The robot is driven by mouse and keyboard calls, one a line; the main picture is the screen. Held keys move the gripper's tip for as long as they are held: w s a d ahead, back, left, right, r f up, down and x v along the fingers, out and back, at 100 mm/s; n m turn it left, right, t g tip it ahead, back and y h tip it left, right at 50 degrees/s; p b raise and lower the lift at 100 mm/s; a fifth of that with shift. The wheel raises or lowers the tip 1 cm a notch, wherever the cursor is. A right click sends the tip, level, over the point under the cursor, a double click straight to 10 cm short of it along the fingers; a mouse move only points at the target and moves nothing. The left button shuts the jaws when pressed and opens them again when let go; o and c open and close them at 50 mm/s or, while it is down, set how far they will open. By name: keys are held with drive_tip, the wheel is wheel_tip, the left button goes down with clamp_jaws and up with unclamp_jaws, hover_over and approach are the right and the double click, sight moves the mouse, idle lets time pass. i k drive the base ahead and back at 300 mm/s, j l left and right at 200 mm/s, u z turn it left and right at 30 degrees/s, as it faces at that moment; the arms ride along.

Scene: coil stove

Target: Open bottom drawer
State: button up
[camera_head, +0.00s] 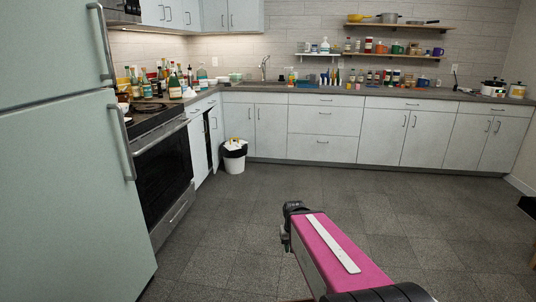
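The stove's bottom drawer (174,216) is a low grey panel with a bar handle, under the dark oven door (164,169). It looks shut. A stack of three white drawers stands in the far cabinet row, and its lowest drawer (315,149) also looks shut. My arm reaches forward from the lower right, with a pink link. The dark end part with my gripper (290,222) is over the floor, to the right of the stove and apart from both drawers. Its fingers cannot be made out.
A pale green fridge (65,190) stands close on the left, in front of the stove. A white bin (234,160) with a black liner stands by the corner cabinets. Bottles crowd the counter beside the stove. The grey floor (225,215) between stove and arm is clear.

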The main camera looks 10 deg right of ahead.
sight(310, 146)
drive_tip(key=i+l+z, duration=0.35)
drive_tip(key=i, duration=0.55)
drive_tip(key=i+z, duration=0.3)
drive_tip(key=i, duration=0.55)
drive_tip(key=i+u, duration=0.15)
drive_tip(key=i, duration=0.45)
drive_tip(key=i+l+u, duration=0.1)
drive_tip(key=i, duration=0.5)
drive_tip(key=i+l+u, duration=0.15)
drive_tip(key=i, duration=0.45)
drive_tip(key=i+l+u, duration=0.8)
drive_tip(key=i, duration=0.2)
